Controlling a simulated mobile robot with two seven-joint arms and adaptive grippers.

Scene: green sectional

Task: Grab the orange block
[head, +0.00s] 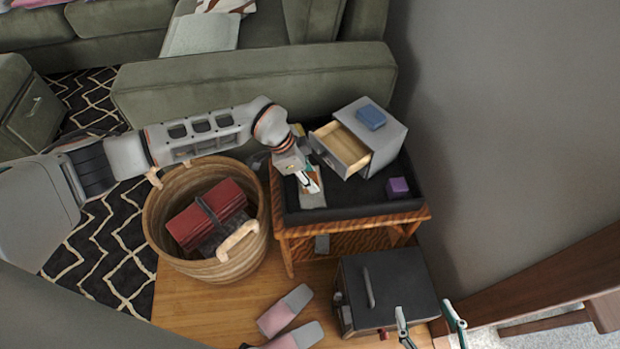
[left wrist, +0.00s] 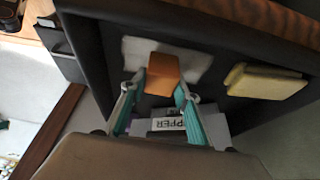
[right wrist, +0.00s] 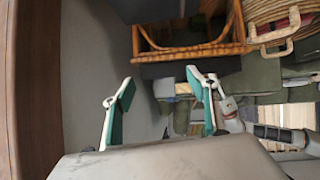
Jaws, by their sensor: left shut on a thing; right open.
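The orange block (left wrist: 163,72) shows between my left fingertips in the left wrist view. My left gripper (left wrist: 162,84) is shut on it, with a teal-padded finger on each side. The block is over or on a pale flat item (left wrist: 133,50) in the dark tray; I cannot tell whether it touches. In the head view my left gripper (head: 310,182) reaches down into the left part of the tray table (head: 350,213), and the block is mostly hidden. My right gripper (right wrist: 160,80) is open and empty. It also shows at the bottom of the head view (head: 427,314).
A grey box (head: 388,135) with an open drawer (head: 341,148) stands in the tray, a blue item (head: 371,117) on top. A purple block (head: 397,187) is at the right. A wicker basket (head: 160,235) stands left; a black cabinet (head: 395,285) stands in front.

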